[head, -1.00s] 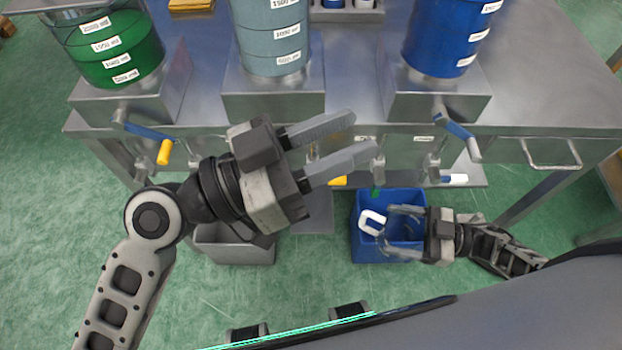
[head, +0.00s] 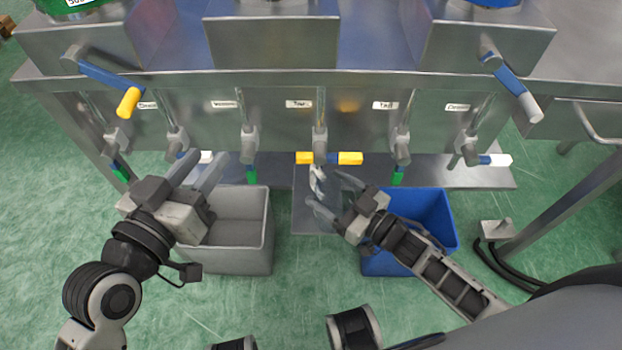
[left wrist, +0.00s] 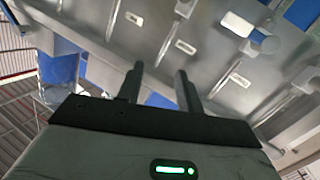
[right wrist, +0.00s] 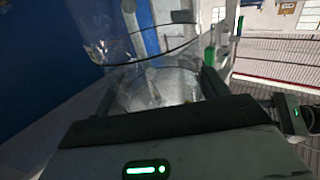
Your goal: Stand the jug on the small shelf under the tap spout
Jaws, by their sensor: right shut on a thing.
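The clear see-through jug (head: 319,186) is in my right gripper (head: 330,193), whose fingers are closed around its sides. In the right wrist view the jug (right wrist: 150,85) fills the space between the fingers, with a dark line around its wall. The small metal shelf (head: 304,218) juts out below the middle tap with the yellow handle (head: 349,158). The jug is over this shelf, below that tap; whether its base touches the shelf cannot be told. The spout is mostly hidden. My left gripper (head: 198,168) is open and empty, in front of the bench at left.
A grey bin (head: 262,235) stands left of the shelf and a blue bin (head: 435,215) right of it, under my right arm. Several taps with coloured handles line the bench front (head: 270,105). A valve with a blue and yellow lever (head: 110,80) sticks out at upper left.

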